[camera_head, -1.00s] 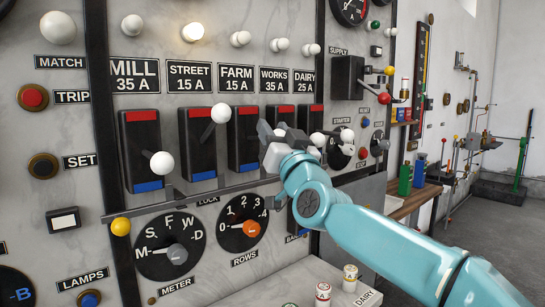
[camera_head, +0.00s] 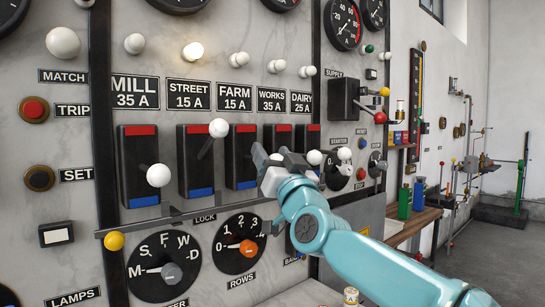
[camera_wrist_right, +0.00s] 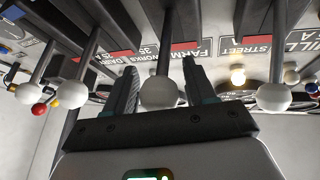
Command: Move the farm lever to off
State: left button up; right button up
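The farm switch (camera_head: 240,158) is a black plate, red at the top and blue at the bottom, under the FARM 15 A label (camera_head: 235,97). My right gripper (camera_head: 270,163) is in front of its right side and covers the lever's knob in the head view. In the right wrist view, a white ball knob (camera_wrist_right: 160,93) on a dark rod, in line with the FARM label, sits between the two dark fingers of my right gripper (camera_wrist_right: 160,75). The fingers stand apart on either side; I cannot tell if they touch it. My left gripper is not in view.
The street lever knob (camera_head: 218,128) is up, close on the left. The mill lever knob (camera_head: 158,175) is lower. Another white knob (camera_head: 314,157) is close on the right. A rail (camera_head: 185,217) runs below the switches, above the rows dial (camera_head: 238,243).

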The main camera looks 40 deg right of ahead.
jog(key=shift+s+r, duration=0.1)
jog(key=shift+s, duration=0.05)
jog(key=shift+s+a+f, duration=0.1)
jog(key=shift+s+f, duration=0.1)
jog(key=shift+f, duration=0.1)
jog(key=b+v, duration=0.3)
jog(key=v, duration=1.2)
jog(key=shift+s, duration=0.25)
